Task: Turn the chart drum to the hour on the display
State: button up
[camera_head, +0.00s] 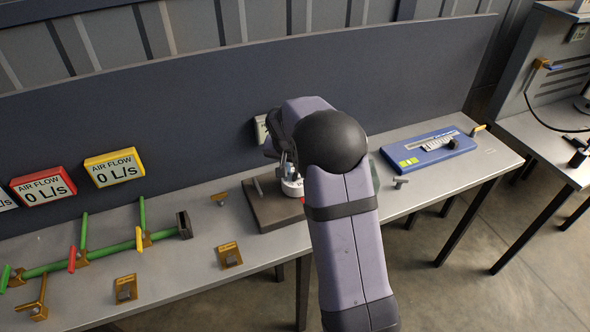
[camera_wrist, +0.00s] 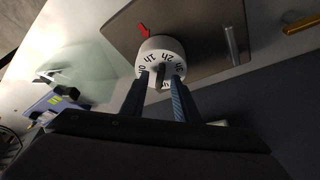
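The white chart drum (camera_wrist: 158,50) stands on a dark baseplate (camera_wrist: 200,30), with black hour marks such as 1h, 2h and 3h on its rim. A red pointer (camera_wrist: 143,30) sits beside the drum near the 1h mark. A grey knob (camera_wrist: 161,76) sticks up from the drum's face. My gripper (camera_wrist: 160,80) is open, its two fingers on either side of the knob with gaps showing. In the head view my arm hides most of the drum (camera_head: 292,187). A small pale display (camera_head: 260,128) behind it is mostly hidden, and its reading cannot be made out.
Red (camera_head: 43,185) and yellow (camera_head: 114,167) air flow displays read 0 L/s at left, above green pipes (camera_head: 85,258). A blue device (camera_head: 428,148) lies right of my arm. A metal post (camera_wrist: 231,46) stands on the baseplate. A dark panel (camera_head: 400,75) backs the bench.

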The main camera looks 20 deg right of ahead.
aim_at(292, 186)
jog(key=b+v, duration=0.2)
jog(key=v, duration=0.5)
dwell(0.5)
jog(key=shift+r, duration=0.15)
